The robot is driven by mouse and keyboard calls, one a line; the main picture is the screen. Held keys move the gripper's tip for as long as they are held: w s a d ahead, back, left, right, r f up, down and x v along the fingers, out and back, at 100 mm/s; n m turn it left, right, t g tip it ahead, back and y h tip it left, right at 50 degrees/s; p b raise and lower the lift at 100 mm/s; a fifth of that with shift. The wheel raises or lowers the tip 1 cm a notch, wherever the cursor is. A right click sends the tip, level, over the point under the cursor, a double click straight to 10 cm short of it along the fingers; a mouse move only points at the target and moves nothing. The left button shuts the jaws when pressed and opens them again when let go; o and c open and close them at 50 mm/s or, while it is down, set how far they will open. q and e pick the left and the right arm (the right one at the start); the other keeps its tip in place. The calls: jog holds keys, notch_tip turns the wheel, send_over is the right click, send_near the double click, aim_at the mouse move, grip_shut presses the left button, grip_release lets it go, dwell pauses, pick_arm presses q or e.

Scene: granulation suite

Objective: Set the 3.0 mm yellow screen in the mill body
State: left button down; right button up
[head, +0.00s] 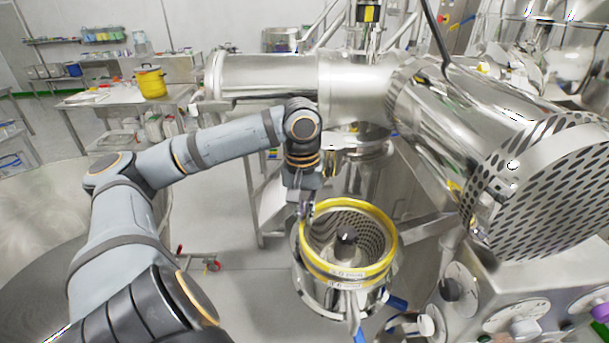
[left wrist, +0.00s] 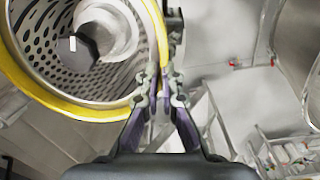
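The yellow-rimmed screen (head: 384,236), a perforated metal basket, is upright at the top of the steel mill body (head: 325,297). A dark hub (head: 346,235) shows inside it. My left gripper (head: 306,206) is at the rim's left-back edge. In the left wrist view the gripper (left wrist: 163,78) has its fingers close together on either side of the screen's yellow rim (left wrist: 62,104), pinching it. My right gripper is out of view.
A large steel housing with a perforated round end (head: 540,185) stands right of the mill body. A steel control panel with knobs (head: 500,300) is at lower right. A yellow pot (head: 151,83) stands on a back-left table (head: 90,98). Open floor lies left of the mill.

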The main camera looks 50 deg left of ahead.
pick_arm(q)
jog(key=c, duration=1.5)
grip_release()
jog(key=shift+o, duration=0.3)
